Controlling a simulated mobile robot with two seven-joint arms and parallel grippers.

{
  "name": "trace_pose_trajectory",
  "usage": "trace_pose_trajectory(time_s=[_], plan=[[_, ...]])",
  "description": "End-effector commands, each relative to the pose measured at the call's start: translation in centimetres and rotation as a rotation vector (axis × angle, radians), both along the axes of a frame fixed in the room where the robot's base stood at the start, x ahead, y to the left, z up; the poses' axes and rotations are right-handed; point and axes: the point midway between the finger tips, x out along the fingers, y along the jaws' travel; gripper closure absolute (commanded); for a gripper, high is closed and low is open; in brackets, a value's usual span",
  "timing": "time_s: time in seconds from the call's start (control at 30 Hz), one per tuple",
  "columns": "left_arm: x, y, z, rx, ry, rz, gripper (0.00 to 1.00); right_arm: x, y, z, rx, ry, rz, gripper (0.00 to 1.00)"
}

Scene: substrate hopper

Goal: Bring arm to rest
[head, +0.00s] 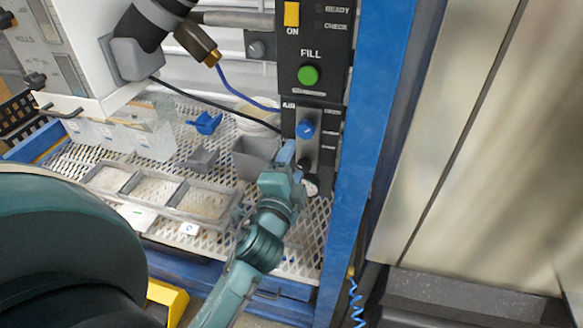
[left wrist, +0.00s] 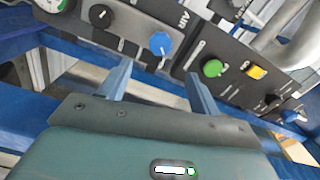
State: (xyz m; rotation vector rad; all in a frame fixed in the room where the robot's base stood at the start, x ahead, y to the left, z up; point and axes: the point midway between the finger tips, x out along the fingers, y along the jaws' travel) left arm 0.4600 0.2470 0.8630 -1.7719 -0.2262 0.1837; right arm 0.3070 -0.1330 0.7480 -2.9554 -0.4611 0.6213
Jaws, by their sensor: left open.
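My left arm reaches up from the bottom of the head view. Its gripper (head: 287,158) is in front of the lower part of the control panel (head: 312,55), just below and left of the blue AIR knob (head: 305,129). In the left wrist view the two fingers of the left gripper (left wrist: 160,85) stand wide apart with nothing between them. The blue knob (left wrist: 160,43) shows beyond the fingertips there, apart from them. My right gripper is not in view.
The panel carries a green FILL button (head: 308,75) and a yellow switch (head: 291,14). A grey divided tray (head: 172,207), a grey bin (head: 255,158) and a blue scoop (head: 205,123) are on the mesh shelf. A blue post (head: 365,130) stands close right of the gripper.

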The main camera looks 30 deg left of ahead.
Motion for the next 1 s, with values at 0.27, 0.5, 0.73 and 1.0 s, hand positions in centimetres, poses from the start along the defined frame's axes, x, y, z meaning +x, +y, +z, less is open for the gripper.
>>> trace_pose_trajectory(time_s=[0.27,0.5,0.73,1.0], plan=[[-0.6,-0.2,0.1,-0.001,-0.001,-0.001,0.37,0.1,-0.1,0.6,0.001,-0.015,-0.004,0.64],[-0.6,-0.2,0.0,-0.001,0.000,0.000,0.37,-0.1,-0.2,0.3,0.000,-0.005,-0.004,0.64],[-1.2,-0.8,-1.0,-0.075,0.013,-0.032,0.37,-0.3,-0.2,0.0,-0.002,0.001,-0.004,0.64],[-7.6,-6.1,-7.6,-0.752,0.158,-0.201,0.37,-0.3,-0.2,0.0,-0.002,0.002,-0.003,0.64]])
